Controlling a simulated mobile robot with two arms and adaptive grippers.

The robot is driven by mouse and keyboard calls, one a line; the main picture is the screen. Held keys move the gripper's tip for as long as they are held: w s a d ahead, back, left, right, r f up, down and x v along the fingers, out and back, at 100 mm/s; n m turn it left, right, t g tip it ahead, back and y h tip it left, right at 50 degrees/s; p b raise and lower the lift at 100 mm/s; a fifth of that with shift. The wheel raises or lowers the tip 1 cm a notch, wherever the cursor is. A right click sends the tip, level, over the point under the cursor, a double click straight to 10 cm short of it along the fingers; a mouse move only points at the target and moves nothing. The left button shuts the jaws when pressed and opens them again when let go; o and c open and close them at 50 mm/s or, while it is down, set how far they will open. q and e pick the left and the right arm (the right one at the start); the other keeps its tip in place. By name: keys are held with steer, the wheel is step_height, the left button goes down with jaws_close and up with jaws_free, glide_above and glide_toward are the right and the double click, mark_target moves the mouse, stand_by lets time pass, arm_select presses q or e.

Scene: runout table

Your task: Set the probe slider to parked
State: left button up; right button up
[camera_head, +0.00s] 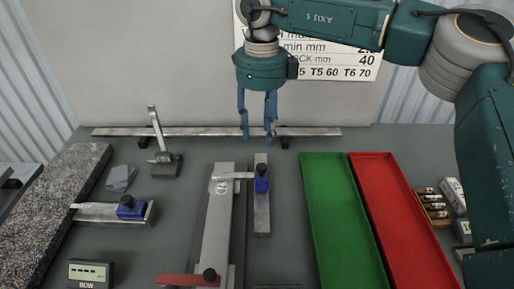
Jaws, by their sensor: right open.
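My right gripper (257,136) hangs from the top with its two blue fingers pointing down and apart, empty. It is above the back part of the table, behind a blue slider block (262,183) with a dark knob. That block is on a short upright-running metal plate (262,215), near its far half, and a thin metal arm reaches left from it over the central grey fixture (217,230). A second blue block (131,208) is on a metal plate at the left, with a bar pointing toward the granite slab. No parked marking is readable. My left gripper is not in view.
A green tray (309,200) and a red tray (448,278) lie at the right. A height gauge (165,165), a granite slab (60,190) and a digital readout (89,272) are at the left. A long metal rail (200,131) runs along the back. A red-handled lever (185,280) is in front.

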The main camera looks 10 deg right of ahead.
steer(key=p, duration=0.2)
glide_above(261, 165)
steer(key=f, duration=0.5)
steer(key=shift+s+f, duration=0.1)
steer(key=shift+s, duration=0.25)
steer(key=f, duration=0.4)
steer(key=shift+w+p, duration=0.3)
steer(key=shift+s+f, duration=0.1)
steer(key=shift+f, duration=0.4)
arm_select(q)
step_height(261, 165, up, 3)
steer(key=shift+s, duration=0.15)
arm_select(e)
jaws_close()
